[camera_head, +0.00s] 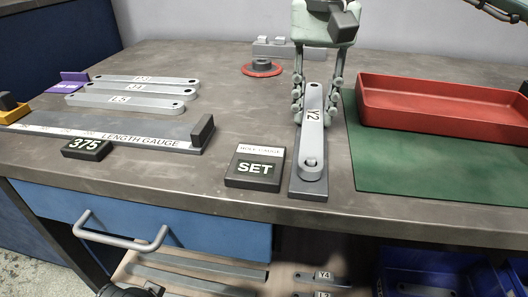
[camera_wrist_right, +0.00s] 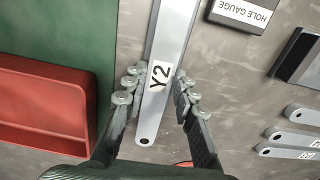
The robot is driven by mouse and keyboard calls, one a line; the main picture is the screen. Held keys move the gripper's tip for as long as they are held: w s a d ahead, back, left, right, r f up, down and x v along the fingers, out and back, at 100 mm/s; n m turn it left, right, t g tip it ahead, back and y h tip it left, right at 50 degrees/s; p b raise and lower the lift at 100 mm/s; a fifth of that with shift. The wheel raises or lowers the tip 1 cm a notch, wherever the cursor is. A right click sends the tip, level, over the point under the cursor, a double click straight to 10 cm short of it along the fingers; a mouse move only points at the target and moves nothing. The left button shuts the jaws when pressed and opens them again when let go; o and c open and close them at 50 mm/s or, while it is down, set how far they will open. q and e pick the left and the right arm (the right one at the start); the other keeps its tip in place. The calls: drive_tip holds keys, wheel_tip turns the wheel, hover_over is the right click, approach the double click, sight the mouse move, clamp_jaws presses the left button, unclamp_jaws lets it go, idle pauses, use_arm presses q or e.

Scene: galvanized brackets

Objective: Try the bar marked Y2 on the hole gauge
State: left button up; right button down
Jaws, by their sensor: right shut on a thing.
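The grey bar marked Y2 (camera_head: 313,130) lies lengthwise over the dark base of the hole gauge (camera_head: 308,190). In its front hole a round pin top (camera_head: 311,162) shows; I cannot tell whether the bar rests flat on the base. My right gripper (camera_head: 312,112) is shut on the bar behind its middle, a finger on each side. The right wrist view shows the Y2 label (camera_wrist_right: 160,76) between the fingertips and the bar's other hole (camera_wrist_right: 144,141) clear at its far end.
A black SET display (camera_head: 254,170) stands left of the gauge. The length gauge (camera_head: 150,133), its 375 display (camera_head: 86,148) and several bars (camera_head: 130,101) lie at left. A red tray (camera_head: 440,112) sits on a green mat (camera_head: 400,165) at right. A red-rimmed disc (camera_head: 262,68) lies behind.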

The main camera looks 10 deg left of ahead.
use_arm(q)
drive_tip(key=shift+r, duration=0.15)
use_arm(e)
drive_tip(key=shift+r, duration=0.15)
idle(0.5)
drive_tip(key=shift+r+p, duration=1.6)
drive_tip(key=shift+r, duration=0.3)
use_arm(q)
wheel_tip(320, 180, up, 3)
drive_tip(key=shift+f, duration=0.1)
drive_tip(key=shift+f, duration=0.1)
use_arm(e)
drive_tip(key=shift+f, duration=0.15)
use_arm(q)
drive_tip(key=shift+s+d+b+x, duration=0.15)
drive_tip(key=shift+x, duration=0.95)
drive_tip(key=shift+s+d+b+x, duration=0.15)
drive_tip(key=shift+d+x, duration=0.05)
drive_tip(key=shift+x, duration=0.85)
use_arm(e)
drive_tip(key=shift+f, duration=0.4)
use_arm(q)
drive_tip(key=shift+f, duration=0.1)
drive_tip(key=shift+f+b, duration=0.9)
drive_tip(key=shift+f, duration=0.1)
use_arm(e)
drive_tip(key=shift+f, duration=1.5)
